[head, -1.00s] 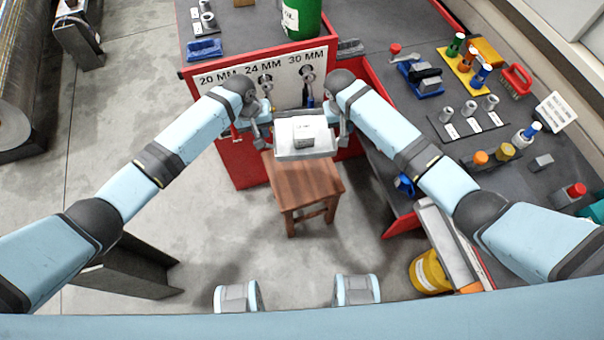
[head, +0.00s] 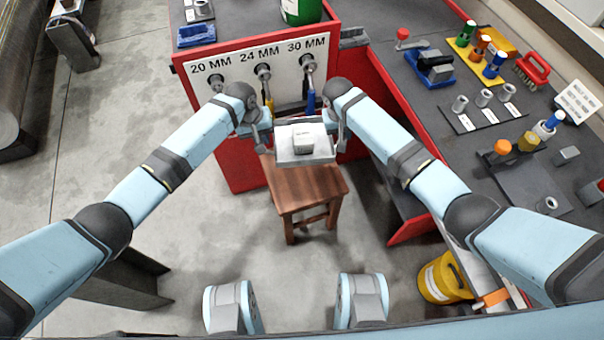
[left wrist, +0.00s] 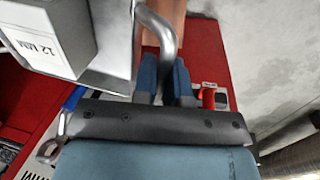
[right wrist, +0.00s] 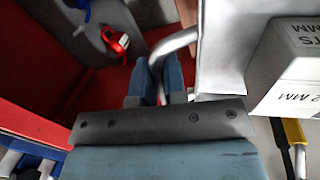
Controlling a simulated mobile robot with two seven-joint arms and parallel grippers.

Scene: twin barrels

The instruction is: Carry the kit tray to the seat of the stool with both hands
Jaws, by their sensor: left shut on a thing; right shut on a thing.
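The kit tray (head: 305,157) is a small metal tray with a white box (head: 303,142) in it. It is held level between my two grippers, above the back part of the wooden stool's seat (head: 310,186). My left gripper (head: 262,142) is shut on the tray's left handle; the bent metal handle (left wrist: 165,35) runs between its blue fingers in the left wrist view. My right gripper (head: 340,138) is shut on the right handle (right wrist: 175,42), seen in the right wrist view. The tray hides the seat's far edge.
A red cabinet with a labelled wrench panel (head: 255,70) stands right behind the tray. A grey workbench (head: 450,120) with several tools and an open red drawer (head: 408,225) is on the right. A yellow bucket (head: 440,280) stands on the floor. Floor left of the stool is clear.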

